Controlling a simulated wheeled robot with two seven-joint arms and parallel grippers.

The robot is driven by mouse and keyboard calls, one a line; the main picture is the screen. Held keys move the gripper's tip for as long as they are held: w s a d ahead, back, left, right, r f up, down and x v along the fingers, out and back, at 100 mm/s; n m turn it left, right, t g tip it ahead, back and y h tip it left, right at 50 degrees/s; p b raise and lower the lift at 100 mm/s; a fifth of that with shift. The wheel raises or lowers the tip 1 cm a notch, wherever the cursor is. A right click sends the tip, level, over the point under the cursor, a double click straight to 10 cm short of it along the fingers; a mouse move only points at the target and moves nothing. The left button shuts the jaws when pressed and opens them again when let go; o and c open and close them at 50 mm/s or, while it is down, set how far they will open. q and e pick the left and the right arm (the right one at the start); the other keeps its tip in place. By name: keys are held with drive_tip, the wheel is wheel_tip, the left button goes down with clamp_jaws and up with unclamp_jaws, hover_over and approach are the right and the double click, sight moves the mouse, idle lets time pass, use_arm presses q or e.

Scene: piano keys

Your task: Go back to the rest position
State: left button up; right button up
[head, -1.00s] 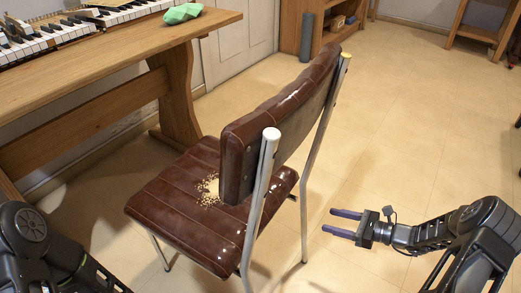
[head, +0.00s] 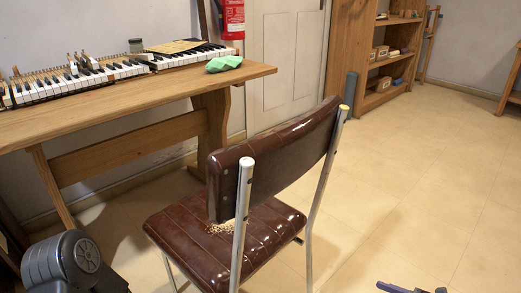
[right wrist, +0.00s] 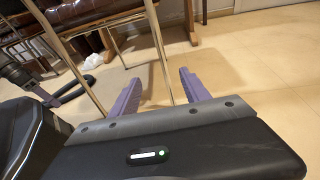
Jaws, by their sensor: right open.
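My right gripper (right wrist: 159,78) is open and empty in the right wrist view, with its two purple fingers apart and pale floor between and beyond them. In the head view only a part of the right gripper (head: 400,288) shows at the bottom edge, right of the chair. A dark joint of my left arm shows at the lower left of the head view; my left gripper is not seen there. The brown padded chair (head: 185,232) stands in the middle, with pale crumbs (head: 222,228) on its seat near the backrest.
A wooden table (head: 110,117) at the left holds a row of piano keys (head: 90,80) and a green cloth (head: 224,63). A red extinguisher (head: 232,18) hangs behind it. A wooden shelf (head: 345,45) stands at the back. The floor (head: 430,190) to the right is clear.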

drive_tip(key=s+a+f+n+g+h, duration=0.3)
drive_tip(key=s+f+n+g, duration=0.1)
drive_tip(key=s+f, duration=0.4)
drive_tip(key=s+a+f+n+g+h, duration=0.3)
drive_tip(key=s+f+n+g, duration=0.15)
drive_tip(key=f, duration=0.45)
drive_tip(key=s+a+r+n+h, duration=0.15)
drive_tip(key=s+a+n, duration=0.25)
drive_tip(key=a+n, duration=0.5)
drive_tip(key=s+a+r+n, duration=0.2)
drive_tip(key=s+a+n, duration=0.2)
drive_tip(key=a+n, duration=0.5)
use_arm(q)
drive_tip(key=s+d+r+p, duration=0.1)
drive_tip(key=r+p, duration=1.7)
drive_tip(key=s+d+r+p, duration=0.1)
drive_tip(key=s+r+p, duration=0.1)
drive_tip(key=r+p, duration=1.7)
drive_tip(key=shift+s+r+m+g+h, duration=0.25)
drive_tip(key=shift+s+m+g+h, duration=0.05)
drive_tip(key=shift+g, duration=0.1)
use_arm(e)
drive_tip(key=s+a+r+m, duration=0.1)
drive_tip(key=a+r, duration=0.1)
drive_tip(key=r, duration=1.7)
drive_tip(key=s+a+r+g, duration=0.1)
drive_tip(key=a+r, duration=0.2)
drive_tip(key=r, duration=1.5)
drive_tip(key=shift+s+r+m, duration=0.35)
drive_tip(key=shift+s+r, duration=0.05)
